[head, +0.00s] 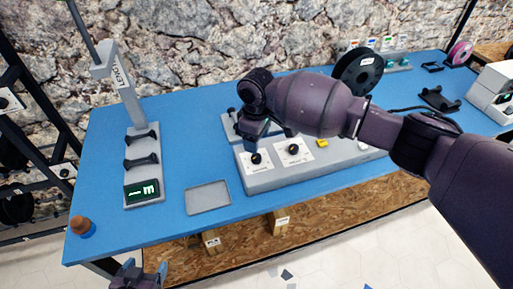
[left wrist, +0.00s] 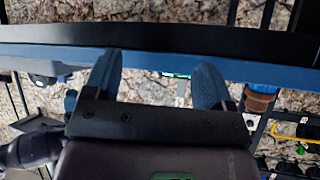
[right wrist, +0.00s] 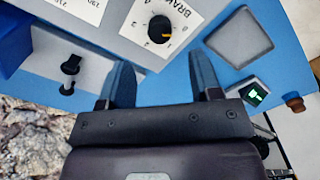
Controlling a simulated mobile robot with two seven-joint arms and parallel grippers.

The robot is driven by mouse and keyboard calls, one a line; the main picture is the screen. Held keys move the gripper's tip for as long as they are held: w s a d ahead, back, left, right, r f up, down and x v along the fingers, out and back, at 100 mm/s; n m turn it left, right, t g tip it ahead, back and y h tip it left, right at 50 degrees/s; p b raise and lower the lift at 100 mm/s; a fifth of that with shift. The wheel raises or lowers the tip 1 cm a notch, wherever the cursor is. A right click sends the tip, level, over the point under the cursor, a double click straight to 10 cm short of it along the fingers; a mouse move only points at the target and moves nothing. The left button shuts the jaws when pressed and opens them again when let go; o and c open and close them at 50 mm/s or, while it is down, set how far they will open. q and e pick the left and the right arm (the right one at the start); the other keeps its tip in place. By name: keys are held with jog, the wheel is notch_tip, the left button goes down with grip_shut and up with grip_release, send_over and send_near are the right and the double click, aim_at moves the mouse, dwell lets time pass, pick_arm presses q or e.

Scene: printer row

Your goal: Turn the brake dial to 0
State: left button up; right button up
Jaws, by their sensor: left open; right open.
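The brake dial (right wrist: 160,28) is a round black knob with an orange mark, on a white plate lettered BRAKE in the right wrist view. I cannot clearly read which number the mark points at. In the head view the brake dial (head: 255,158) is the left one of two dials on the grey machine's front. My right gripper (head: 253,138) hangs just above and behind it, open and empty; in the right wrist view its fingers (right wrist: 162,66) are apart and not on the knob. My left gripper (head: 136,272) is open and empty, low in front of the table's edge.
A second black dial (head: 293,149) sits right of the brake dial. A shallow grey tray (head: 208,197) lies left of the machine. A grey stand (head: 134,115) and a brown-topped stamp (head: 81,225) are further left. My right arm hides part of the machine.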

notch_tip(320, 180, up, 4)
jog(key=shift+f, duration=0.15)
dwell(0.5)
